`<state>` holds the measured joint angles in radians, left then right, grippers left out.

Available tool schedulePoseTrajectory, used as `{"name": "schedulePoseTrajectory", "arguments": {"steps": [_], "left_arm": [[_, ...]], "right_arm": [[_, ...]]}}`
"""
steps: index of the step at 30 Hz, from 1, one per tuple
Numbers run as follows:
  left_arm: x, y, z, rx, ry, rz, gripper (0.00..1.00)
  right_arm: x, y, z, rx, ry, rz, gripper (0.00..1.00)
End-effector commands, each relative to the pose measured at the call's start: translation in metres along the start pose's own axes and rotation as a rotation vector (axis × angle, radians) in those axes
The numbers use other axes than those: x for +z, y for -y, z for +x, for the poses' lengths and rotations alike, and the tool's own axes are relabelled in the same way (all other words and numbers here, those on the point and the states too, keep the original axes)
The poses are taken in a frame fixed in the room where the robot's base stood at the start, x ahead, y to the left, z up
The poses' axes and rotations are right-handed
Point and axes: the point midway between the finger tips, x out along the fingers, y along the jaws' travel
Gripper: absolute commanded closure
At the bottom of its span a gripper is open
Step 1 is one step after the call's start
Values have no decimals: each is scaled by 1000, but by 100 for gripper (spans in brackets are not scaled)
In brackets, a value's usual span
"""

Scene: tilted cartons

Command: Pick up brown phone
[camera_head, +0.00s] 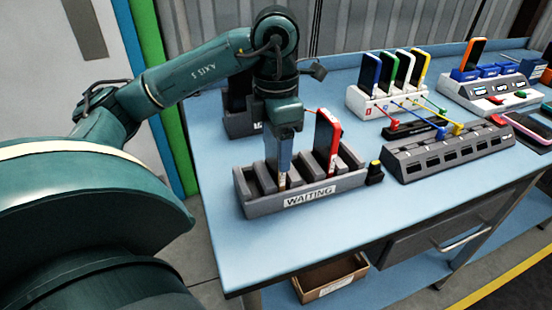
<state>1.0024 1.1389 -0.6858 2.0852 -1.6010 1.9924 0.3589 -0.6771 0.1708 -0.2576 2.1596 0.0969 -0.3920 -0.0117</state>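My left gripper (279,138) points down over the grey rack labelled WAITING (308,197). Directly below it a blue-grey slab, seemingly a phone (279,160), stands upright in a left slot, with a small brownish patch low on its edge. I cannot clearly tell that this is the brown phone, since the gripper covers its top. The fingers are hidden, so I cannot tell whether they are open or shut on it. A red phone (327,142) with a dark face stands in the same rack to the right, close to the gripper. My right gripper is not in view.
Another dark rack (240,122) stands behind my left arm. A white charger (380,105) holds several phones, with cables leading to a grey hub (450,152). An orange-edged phone (473,54) stands at the back right. The blue table (350,225) is clear in front.

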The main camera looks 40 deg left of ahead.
Motion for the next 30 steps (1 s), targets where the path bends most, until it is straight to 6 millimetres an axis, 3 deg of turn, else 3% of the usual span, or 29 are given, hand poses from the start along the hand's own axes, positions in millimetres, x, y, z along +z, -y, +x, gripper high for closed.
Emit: {"name": "schedulePoseTrajectory", "arguments": {"steps": [7,17,30], "left_arm": [[0,0,0,0,0,0,57],[0,0,-4,1,2,-1,58],[0,-1,-60,2,4,-1,58]], "right_arm": [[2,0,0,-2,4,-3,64],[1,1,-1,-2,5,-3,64],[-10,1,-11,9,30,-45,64]]}}
